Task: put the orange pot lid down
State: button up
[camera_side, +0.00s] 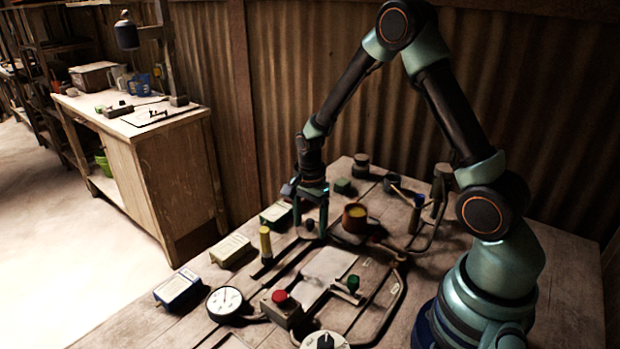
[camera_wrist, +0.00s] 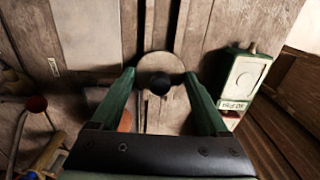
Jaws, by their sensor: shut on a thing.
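The pot lid is a pale grey-tan disc (camera_wrist: 153,64) with a dark round knob (camera_wrist: 160,84) in the wrist view. It sits between the two fingers of my gripper (camera_wrist: 160,78), which is shut on it. In the side view my gripper (camera_side: 311,232) points down, with the dark knob between its fingers, low over the left-middle of the work table. I cannot tell whether the lid touches the surface. In the wrist view a bit of orange shows behind the left finger.
A green-and-white box (camera_side: 277,214) stands close left of my gripper; it also shows in the wrist view (camera_wrist: 240,82). A yellow-topped post (camera_side: 265,242) is in front left. Dark rails and a white plate (camera_side: 328,265) lie in front.

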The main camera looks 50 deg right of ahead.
jog(key=o, duration=1.2)
jog(key=shift+f, duration=0.1)
notch_tip(320, 180, up, 12)
jog(key=f, duration=0.1)
notch_tip(320, 180, up, 8)
jog(key=n+t, duration=0.2)
jog(key=n, duration=0.5)
send_over(310, 221)
jog(key=s+a, duration=0.3)
jog(key=shift+s+a+r+n+t, duration=0.7)
jog(key=shift+s+n, duration=0.55)
jog(key=shift+n, duration=0.6)
jog(key=shift+s+a+r+n+t, duration=0.5)
jog(key=shift+s+a+r+n, duration=0.65)
jog(key=shift+n, duration=0.65)
jog(key=shift+s+a+r+n+t, duration=0.6)
jog(key=shift+s+n, duration=0.8)
jog(key=shift+n, duration=0.45)
